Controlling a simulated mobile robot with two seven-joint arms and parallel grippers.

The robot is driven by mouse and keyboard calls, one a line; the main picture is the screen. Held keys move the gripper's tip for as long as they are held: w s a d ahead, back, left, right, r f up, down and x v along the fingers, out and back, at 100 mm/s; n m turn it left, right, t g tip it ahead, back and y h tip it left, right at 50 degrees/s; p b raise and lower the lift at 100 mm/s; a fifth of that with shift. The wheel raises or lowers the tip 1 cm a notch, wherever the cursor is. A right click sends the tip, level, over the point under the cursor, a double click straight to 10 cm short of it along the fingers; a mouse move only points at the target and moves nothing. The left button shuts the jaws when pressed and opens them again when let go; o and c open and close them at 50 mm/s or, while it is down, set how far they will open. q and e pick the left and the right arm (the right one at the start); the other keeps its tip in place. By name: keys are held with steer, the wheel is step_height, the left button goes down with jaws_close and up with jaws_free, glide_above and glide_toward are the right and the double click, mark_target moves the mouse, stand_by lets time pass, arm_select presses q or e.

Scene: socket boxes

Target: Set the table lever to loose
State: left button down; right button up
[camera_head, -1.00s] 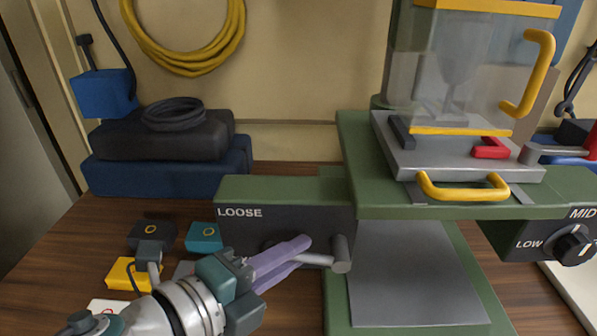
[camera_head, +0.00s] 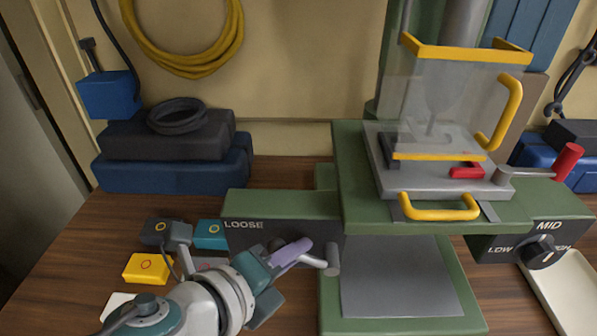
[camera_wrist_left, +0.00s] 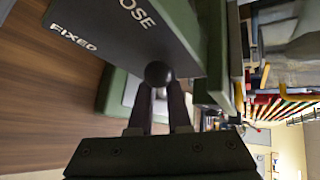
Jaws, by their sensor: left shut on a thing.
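The table lever (camera_head: 332,262) is a grey rod with a cylindrical end, on the front of a dark panel (camera_head: 240,238) under the green machine table. LOOSE is printed at the panel's upper left in the head view. The lever points right and slightly down there, away from that word. My left gripper (camera_head: 292,253), with purple fingers, is at the lever and shut on it. My right gripper is out of view.
A green press (camera_head: 365,212) with a clear guard (camera_head: 420,110) and yellow handles stands above the lever. A LOW/MID dial (camera_head: 541,252) is at right. Small coloured boxes, one of them yellow (camera_head: 147,268), lie near my left arm. Blue and black cases (camera_head: 170,175) stand behind.

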arm_select(q)
steer(key=shift+w+a+r, duration=0.1)
steer(key=shift+w+a, duration=0.1)
steer(key=shift+a, duration=0.1)
steer(key=c, duration=0.9)
jaws_free()
steer(key=shift+o, duration=0.2)
steer(key=shift+s, duration=0.1)
steer(key=p+v, duration=0.4)
steer(key=v, duration=0.5)
steer(key=shift+s+a+r, duration=0.15)
steer(key=shift+s+r, duration=0.05)
steer(key=shift+s, duration=0.15)
